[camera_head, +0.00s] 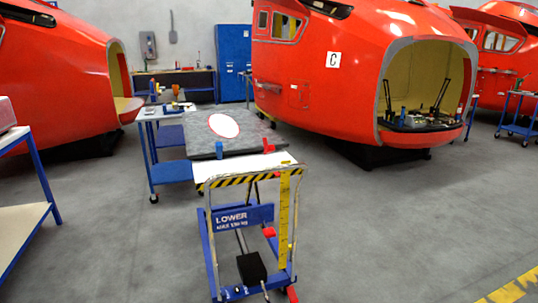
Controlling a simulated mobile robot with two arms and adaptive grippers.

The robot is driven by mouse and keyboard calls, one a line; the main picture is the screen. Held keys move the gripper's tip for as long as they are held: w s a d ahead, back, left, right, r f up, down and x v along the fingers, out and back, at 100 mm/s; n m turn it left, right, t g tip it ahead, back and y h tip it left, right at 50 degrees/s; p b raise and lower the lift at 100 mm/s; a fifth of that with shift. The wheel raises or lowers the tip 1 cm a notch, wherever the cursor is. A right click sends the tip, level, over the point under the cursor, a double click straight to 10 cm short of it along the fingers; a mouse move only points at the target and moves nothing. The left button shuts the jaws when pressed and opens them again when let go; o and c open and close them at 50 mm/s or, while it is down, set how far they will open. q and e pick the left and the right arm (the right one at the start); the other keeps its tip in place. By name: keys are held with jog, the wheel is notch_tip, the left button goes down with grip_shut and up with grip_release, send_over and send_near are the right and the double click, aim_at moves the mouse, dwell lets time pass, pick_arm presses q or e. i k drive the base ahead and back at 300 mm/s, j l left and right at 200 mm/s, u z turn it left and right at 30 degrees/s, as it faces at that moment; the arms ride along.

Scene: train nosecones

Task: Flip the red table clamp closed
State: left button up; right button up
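A small red clamp (268,146) stands at the front right edge of a grey slab (180,146) on the lift table. A part of it seems to stick up, but it is too small to tell its handle position. A blue clamp (219,150) sits on the slab's front edge, left of the red one. A white oval with a red rim (223,125) lies on the slab. Neither of my grippers shows in the head view.
A blue lift cart (245,215) with a striped handle stands nearest me, below the slab. A blue-framed workbench (20,195) is at the left. Large red nosecones (335,65) stand behind. Grey floor is open to the right of the cart.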

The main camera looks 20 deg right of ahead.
aim_at(268, 149)
jog(key=i+j, duration=0.15)
jog(key=i, duration=0.55)
jog(key=i+j+z, duration=0.15)
jog(key=i, duration=0.55)
